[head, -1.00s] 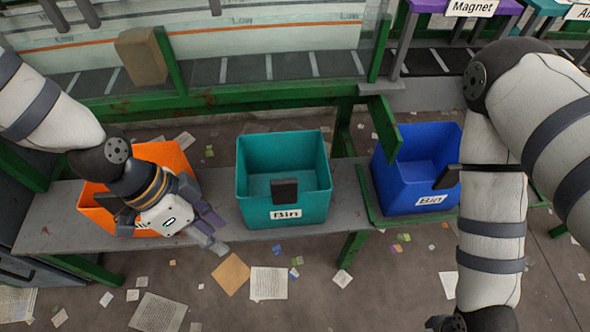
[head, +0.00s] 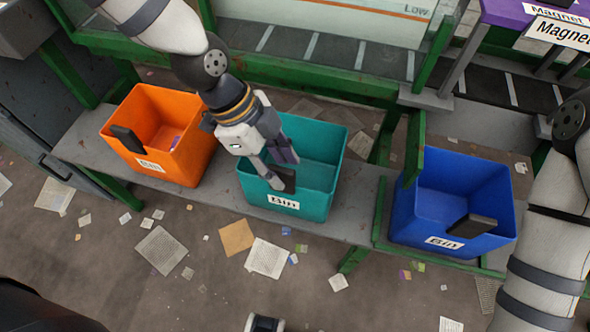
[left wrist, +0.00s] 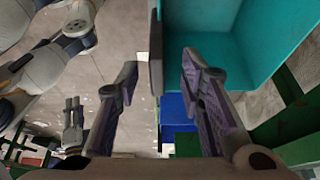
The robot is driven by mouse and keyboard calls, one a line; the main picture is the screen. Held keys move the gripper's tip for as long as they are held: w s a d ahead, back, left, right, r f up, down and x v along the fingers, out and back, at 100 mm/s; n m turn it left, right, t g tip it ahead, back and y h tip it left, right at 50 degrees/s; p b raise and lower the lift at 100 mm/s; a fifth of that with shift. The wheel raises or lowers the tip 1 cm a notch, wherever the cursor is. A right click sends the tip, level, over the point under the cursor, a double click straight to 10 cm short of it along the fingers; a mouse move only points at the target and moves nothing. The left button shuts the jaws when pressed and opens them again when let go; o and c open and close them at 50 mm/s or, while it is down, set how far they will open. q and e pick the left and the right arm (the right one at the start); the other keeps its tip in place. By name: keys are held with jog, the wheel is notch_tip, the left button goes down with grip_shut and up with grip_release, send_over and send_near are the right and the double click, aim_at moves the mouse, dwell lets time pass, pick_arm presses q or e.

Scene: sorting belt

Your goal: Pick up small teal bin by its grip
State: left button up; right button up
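The small teal bin (head: 316,204) stands on the grey bench, between an orange and a blue bin. Its black grip (head: 288,178) is a flat plate on the front rim, partly hidden by my left gripper (head: 279,171). My left gripper reaches down at the grip from above. In the left wrist view, its two fingers (left wrist: 158,85) are apart, with the grip plate (left wrist: 156,60) edge-on between them and a gap visible on each side. The teal bin fills the upper right there (left wrist: 215,55). My right gripper (left wrist: 72,108) shows small in the left wrist view, empty.
The orange bin (head: 190,165) is left of the teal one. The blue bin (head: 410,215) is to the right, past a green post (head: 414,145). A green-framed belt runs behind the bench (head: 345,228). Papers litter the floor in front.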

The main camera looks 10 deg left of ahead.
aim_at(295, 189)
pick_arm(q)
jog(key=x, duration=0.5)
jog(key=shift+s, duration=0.1)
jog(key=shift+r, duration=0.1)
jog(key=shift+c, duration=0.6)
grip_shut()
